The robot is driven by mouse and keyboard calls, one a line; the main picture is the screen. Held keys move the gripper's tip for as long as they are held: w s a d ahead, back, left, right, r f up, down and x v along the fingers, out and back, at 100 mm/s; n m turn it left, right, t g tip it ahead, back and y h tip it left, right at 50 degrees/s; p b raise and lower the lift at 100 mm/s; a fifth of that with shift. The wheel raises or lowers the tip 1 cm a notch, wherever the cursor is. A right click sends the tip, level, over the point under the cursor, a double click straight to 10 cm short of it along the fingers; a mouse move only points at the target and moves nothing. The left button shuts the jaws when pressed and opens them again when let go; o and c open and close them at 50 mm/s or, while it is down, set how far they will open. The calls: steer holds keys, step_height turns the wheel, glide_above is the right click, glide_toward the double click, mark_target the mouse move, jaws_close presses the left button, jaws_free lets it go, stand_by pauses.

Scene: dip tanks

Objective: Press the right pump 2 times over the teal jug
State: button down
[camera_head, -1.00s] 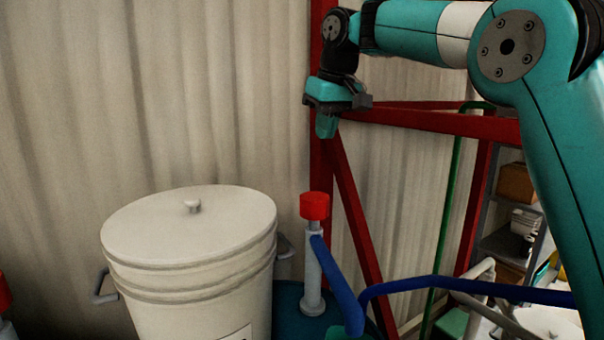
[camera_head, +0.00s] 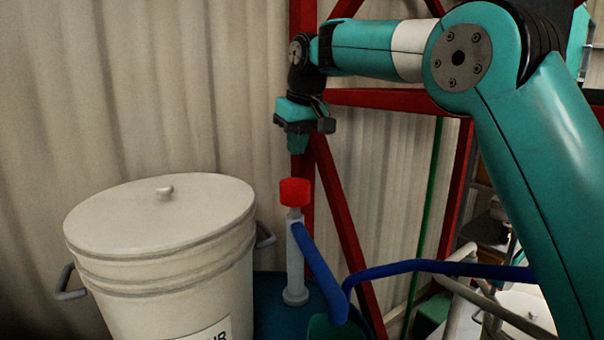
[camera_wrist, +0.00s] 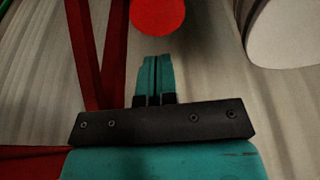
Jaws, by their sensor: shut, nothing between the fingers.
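The pump has a red round head (camera_head: 295,192) on a pale upright stem (camera_head: 296,265), with a blue spout (camera_head: 320,270) sloping down to the right. In the head view, a dark teal-green thing (camera_head: 328,325), perhaps the teal jug, shows partly under the spout's end at the bottom edge. My gripper (camera_head: 298,148) points down just above the red head, with a gap between them. It is shut and empty. In the wrist view, the red head (camera_wrist: 158,14) lies at the top edge beyond my closed fingertips (camera_wrist: 154,62).
A large white lidded bucket (camera_head: 160,250) with side handles stands left of the pump. Red frame bars (camera_head: 340,215) and a corrugated wall are behind. A blue rail (camera_head: 440,268) crosses at the right.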

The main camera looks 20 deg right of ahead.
mark_target(296, 182)
steer(key=x, duration=0.3)
steer(key=s+p+x, duration=0.1)
steer(key=x, duration=0.1)
steer(key=shift+w+d+f, duration=0.1)
steer(key=shift+d+f, duration=0.05)
steer(key=shift+f, duration=0.3)
step_height(296, 182, down, 4)
steer(key=shift+r+b, duration=0.1)
steer(key=shift+b, duration=1.05)
